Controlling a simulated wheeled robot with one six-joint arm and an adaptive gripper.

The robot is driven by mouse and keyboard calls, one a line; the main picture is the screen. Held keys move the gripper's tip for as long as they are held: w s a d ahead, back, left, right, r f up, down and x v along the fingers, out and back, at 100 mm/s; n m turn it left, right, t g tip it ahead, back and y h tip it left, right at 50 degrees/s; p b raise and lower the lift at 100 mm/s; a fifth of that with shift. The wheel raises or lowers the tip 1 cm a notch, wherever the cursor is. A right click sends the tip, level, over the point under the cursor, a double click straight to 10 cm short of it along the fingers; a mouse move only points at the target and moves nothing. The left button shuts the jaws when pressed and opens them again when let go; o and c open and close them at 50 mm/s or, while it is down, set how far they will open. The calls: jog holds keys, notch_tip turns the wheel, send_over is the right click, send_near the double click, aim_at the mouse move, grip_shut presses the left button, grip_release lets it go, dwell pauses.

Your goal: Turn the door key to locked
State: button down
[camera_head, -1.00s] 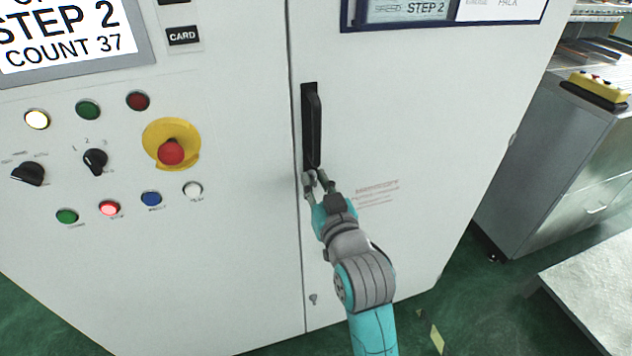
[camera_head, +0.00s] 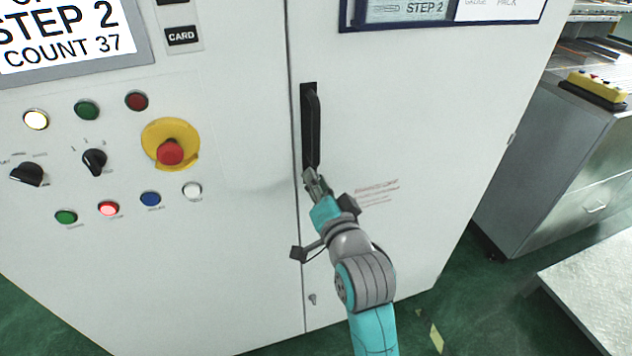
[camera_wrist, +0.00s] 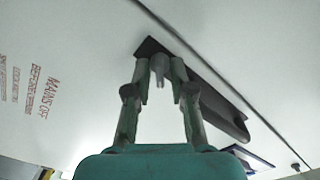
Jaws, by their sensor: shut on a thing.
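The white cabinet door (camera_head: 400,120) carries a black handle (camera_head: 311,125) on an upright plate near the door seam. My gripper (camera_head: 317,178) is at the lower end of this plate, its fingers close to the door face. In the wrist view, the gripper (camera_wrist: 160,70) has its two fingers on either side of a small grey door key (camera_wrist: 159,72) at the end of the black handle plate (camera_wrist: 205,92). It is shut on the key. In the head view the fingers hide the key. I cannot tell from its shape whether the lock is locked.
Left of the seam is a control panel with lit buttons, black selectors (camera_head: 95,162) and a red emergency stop (camera_head: 171,152) on yellow. A small metal fitting (camera_head: 312,299) sits low on the door. A grey cabinet (camera_head: 545,160) stands at right, with green floor between.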

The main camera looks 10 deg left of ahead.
jog(key=shift+m, duration=1.2)
jog(key=c, duration=1.3)
grip_release()
jog(key=v, duration=1.2)
